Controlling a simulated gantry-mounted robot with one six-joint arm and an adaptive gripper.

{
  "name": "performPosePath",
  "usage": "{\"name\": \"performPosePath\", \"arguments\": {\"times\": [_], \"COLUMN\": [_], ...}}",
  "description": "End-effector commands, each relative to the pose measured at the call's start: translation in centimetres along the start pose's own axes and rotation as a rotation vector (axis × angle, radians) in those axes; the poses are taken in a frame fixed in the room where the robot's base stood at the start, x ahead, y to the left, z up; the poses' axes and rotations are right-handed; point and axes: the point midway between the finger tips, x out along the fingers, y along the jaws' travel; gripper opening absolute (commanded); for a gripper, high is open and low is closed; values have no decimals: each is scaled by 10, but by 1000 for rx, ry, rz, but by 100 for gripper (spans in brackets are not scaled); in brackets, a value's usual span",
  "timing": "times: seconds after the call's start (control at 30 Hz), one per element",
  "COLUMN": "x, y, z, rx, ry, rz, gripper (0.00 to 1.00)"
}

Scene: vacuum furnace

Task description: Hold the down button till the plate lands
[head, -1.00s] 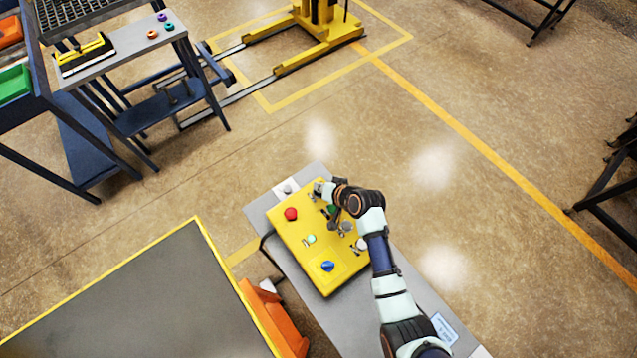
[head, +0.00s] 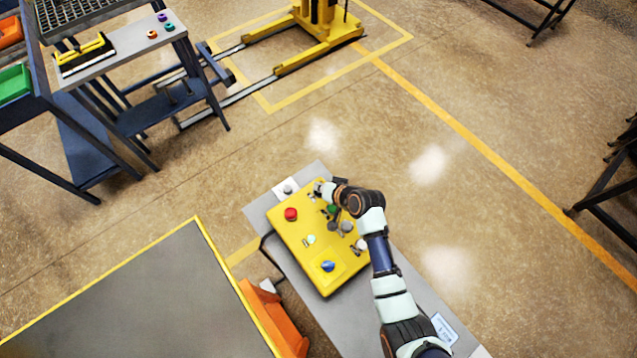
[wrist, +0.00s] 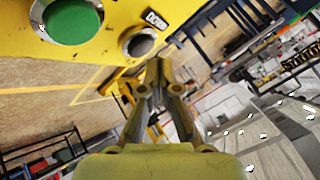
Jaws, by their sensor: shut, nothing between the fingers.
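A yellow control panel (head: 283,233) lies on a grey stand in the middle of the head view. The down button (wrist: 139,43) is dark with a metal ring and has a label above it in the wrist view. A large green button (wrist: 72,20) is to its left. My gripper (wrist: 160,66) is shut and empty, with its fingertips just below and right of the down button in the picture. I cannot tell whether they touch it. I cannot identify the plate for certain.
The panel also has a red button (head: 290,214) and a blue knob (head: 327,266). A grey platform with a yellow edge (head: 130,300) is at lower left, with an orange object (head: 272,318) beside it. A yellow lift frame (head: 320,18) stands at the top.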

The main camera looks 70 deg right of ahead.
Motion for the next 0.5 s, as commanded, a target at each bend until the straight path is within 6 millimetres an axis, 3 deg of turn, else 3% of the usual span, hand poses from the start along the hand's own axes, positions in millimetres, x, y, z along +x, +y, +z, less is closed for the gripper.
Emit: {"name": "performPosePath", "arguments": {"times": [0.5], "x": [5], "y": [3], "z": [3], "rx": [0], "ry": [0], "rz": [0], "gripper": [0]}}
